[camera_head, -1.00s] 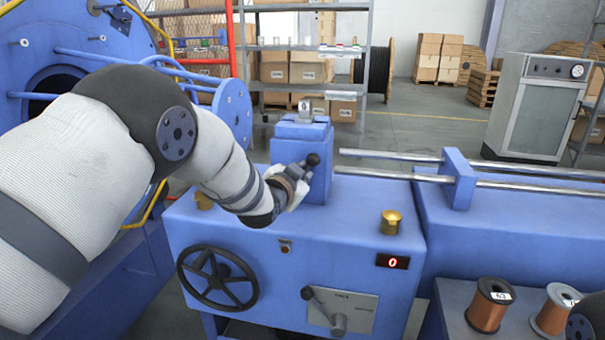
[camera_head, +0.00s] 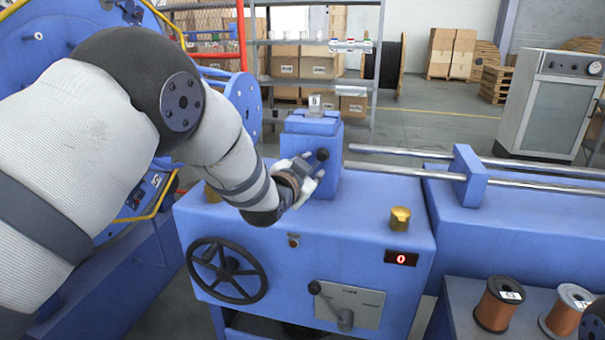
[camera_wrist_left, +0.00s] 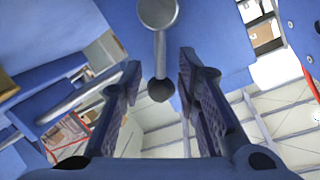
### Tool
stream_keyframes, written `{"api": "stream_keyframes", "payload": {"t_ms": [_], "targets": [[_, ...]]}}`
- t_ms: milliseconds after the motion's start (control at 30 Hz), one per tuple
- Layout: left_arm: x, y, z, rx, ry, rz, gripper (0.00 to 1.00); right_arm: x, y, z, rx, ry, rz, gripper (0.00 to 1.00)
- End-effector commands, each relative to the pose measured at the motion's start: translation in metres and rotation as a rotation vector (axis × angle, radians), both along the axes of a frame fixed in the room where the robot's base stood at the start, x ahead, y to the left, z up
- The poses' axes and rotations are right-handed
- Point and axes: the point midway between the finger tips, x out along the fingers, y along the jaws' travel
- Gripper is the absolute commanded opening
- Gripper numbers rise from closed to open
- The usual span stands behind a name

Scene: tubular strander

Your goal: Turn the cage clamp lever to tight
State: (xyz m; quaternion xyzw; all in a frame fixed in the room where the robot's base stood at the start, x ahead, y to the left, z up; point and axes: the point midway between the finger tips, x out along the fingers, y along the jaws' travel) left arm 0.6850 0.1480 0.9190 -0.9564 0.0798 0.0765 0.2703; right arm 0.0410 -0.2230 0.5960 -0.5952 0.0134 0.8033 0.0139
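The lever with a dark ball knob (camera_head: 322,154) is on the front of the blue clamp block (camera_head: 325,183) in the head view. In the left wrist view its round grey hub (camera_wrist_left: 158,13) is at the top and its arm runs down to the dark ball (camera_wrist_left: 160,90). My left gripper (camera_head: 309,177) is at this lever. In the wrist view its two fingers (camera_wrist_left: 160,92) are spread apart, with the ball between their tips and a visible gap on each side. The fingers partly hide the lever in the head view.
Below are a black handwheel (camera_head: 227,270), a second lever with a black knob (camera_head: 314,287) on a grey plate, and a red display reading 0 (camera_head: 401,258). Brass caps (camera_head: 400,218) stand on the cabinet top. Steel rods (camera_head: 400,171) run right from the block.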

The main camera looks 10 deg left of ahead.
Motion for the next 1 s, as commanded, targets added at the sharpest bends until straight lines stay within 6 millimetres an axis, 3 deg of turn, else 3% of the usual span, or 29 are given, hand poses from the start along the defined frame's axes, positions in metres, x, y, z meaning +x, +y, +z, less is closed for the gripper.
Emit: {"api": "stream_keyframes", "payload": {"t_ms": [200,333,500,767,867,967,1000], "targets": [[-0.055,0.006,0.013,0.002,-0.002,-0.001,0.30,0.000,0.000,0.000,0.000,0.000,0.000,0.40],[-0.080,0.008,0.019,0.001,-0.004,-0.002,0.30,0.000,0.000,0.000,0.000,0.000,0.000,0.40],[-0.094,0.009,0.022,0.001,-0.006,-0.002,0.30,0.000,0.000,0.000,0.000,0.000,0.000,0.40],[-0.095,0.010,0.020,0.000,-0.004,-0.001,0.30,0.000,0.000,0.000,0.000,0.000,0.000,0.40],[-0.104,0.014,-0.005,-0.016,0.061,0.011,0.30,0.001,0.000,0.001,0.000,-0.004,0.000,0.40],[-0.139,0.026,-0.073,-0.063,0.242,0.052,0.30,0.004,0.000,0.004,0.000,-0.014,0.000,0.40],[-0.161,0.032,-0.106,-0.087,0.337,0.078,0.30,0.005,0.000,0.006,0.000,-0.019,0.000,0.40]]}}
